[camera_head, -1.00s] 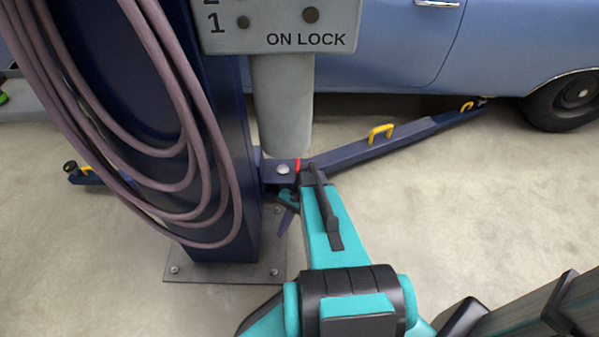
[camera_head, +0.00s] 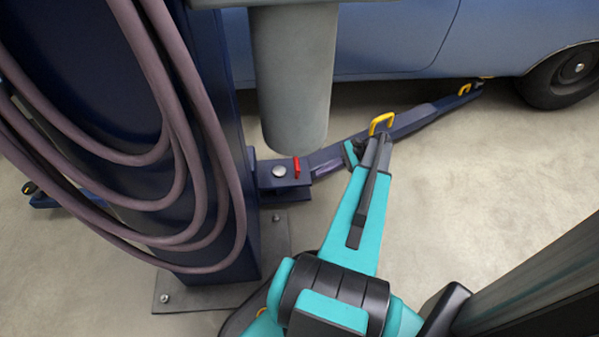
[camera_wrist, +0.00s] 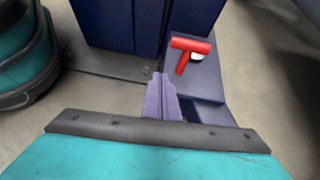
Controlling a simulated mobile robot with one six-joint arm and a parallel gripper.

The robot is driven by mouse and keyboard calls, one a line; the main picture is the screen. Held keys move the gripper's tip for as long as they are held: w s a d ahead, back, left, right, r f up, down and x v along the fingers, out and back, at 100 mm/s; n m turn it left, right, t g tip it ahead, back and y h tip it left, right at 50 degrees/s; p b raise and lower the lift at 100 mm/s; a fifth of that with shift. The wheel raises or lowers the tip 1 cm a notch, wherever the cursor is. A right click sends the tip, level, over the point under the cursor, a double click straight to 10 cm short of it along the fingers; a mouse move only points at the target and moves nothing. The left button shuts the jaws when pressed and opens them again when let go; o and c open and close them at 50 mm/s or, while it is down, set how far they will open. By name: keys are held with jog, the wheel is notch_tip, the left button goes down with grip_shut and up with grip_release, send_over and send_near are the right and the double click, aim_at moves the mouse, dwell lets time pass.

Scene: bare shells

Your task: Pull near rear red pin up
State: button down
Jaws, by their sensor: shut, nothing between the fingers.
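The red pin (camera_head: 297,167) stands on the dark blue lift arm's bracket (camera_head: 270,182) at the foot of the post, beside a silver bolt head. In the wrist view the red pin (camera_wrist: 190,50) has a T-shaped top. My gripper (camera_head: 318,170) is right of the pin with its purple fingers pointing left towards it, apart from it. In the wrist view my gripper (camera_wrist: 160,78) is shut and empty. Its tips are short of the pin and left of it. How high the tips are above the bracket I cannot tell.
The blue post with hanging hoses (camera_head: 190,200) stands left of the pin. A grey cylinder (camera_head: 290,80) hangs above and behind it. A yellow handle (camera_head: 381,122) rises from the lift arm (camera_head: 430,112) near my wrist. A blue car (camera_head: 390,40) is behind.

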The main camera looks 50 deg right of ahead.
aim_at(297, 171)
jog(key=d+m+t, duration=0.1)
jog(key=d, duration=0.2)
jog(key=shift+r, duration=0.1)
jog(key=shift+b, duration=0.3)
jog(key=b+x, duration=0.1)
jog(key=x, duration=0.2)
jog(key=b+x, duration=0.1)
jog(key=x, duration=0.2)
jog(key=b+x, duration=0.2)
jog(key=x, duration=0.2)
jog(key=shift+s+f, duration=0.15)
jog(key=shift+f, duration=0.15)
jog(key=r, duration=0.1)
jog(key=r+b, duration=0.1)
jog(key=shift+w+a+r, duration=0.15)
jog(key=shift+w+r, duration=0.05)
jog(key=shift+r, duration=0.1)
jog(key=shift+w+a+r+b, duration=0.1)
jog(key=shift+r+b, duration=0.2)
jog(key=shift+r, duration=0.55)
